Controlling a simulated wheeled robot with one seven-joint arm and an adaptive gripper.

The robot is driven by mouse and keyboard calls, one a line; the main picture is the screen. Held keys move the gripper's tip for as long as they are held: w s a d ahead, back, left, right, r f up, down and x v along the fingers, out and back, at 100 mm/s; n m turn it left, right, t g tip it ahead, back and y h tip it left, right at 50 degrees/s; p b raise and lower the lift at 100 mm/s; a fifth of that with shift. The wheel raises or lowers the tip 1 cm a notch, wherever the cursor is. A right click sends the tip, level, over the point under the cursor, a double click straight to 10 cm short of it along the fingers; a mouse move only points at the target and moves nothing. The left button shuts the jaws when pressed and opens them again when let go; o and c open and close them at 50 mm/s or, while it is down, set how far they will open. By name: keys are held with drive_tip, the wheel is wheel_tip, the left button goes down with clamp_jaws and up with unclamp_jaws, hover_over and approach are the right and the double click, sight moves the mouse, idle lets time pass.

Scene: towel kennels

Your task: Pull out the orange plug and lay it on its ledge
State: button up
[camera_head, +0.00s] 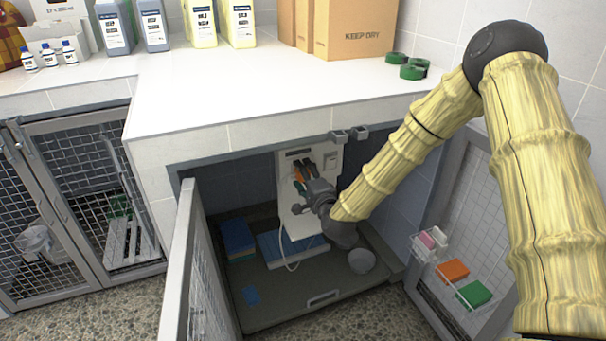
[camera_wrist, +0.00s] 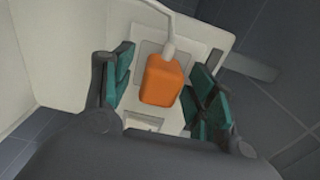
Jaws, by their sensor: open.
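The orange plug (camera_wrist: 163,80) sits on a pale square plate on a white panel (camera_wrist: 75,60), and a pale cord runs from its far end. My gripper (camera_wrist: 160,85) is open, with one teal-padded finger on each side of the plug. A gap shows on both sides, so the fingers appear not to touch it. In the head view my gripper (camera_head: 314,190) reaches into the open kennel and partly covers the white panel (camera_head: 298,218). The plug is mostly hidden there. I cannot clearly make out its ledge.
The kennel's mesh doors stand open left (camera_head: 188,265) and right. A grey bowl (camera_head: 361,261), blue folded towels (camera_head: 238,238) and a blue mat lie on the kennel floor. A wire rack with orange and green items hangs at right.

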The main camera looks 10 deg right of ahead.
idle(0.4)
clamp_jaws()
drive_tip(key=shift+s+d, duration=0.2)
drive_tip(key=shift+s, duration=0.75)
drive_tip(key=shift+s+d, duration=0.15)
drive_tip(key=shift+s, duration=0.85)
drive_tip(key=shift+s+d, duration=0.2)
drive_tip(key=shift+s, duration=0.75)
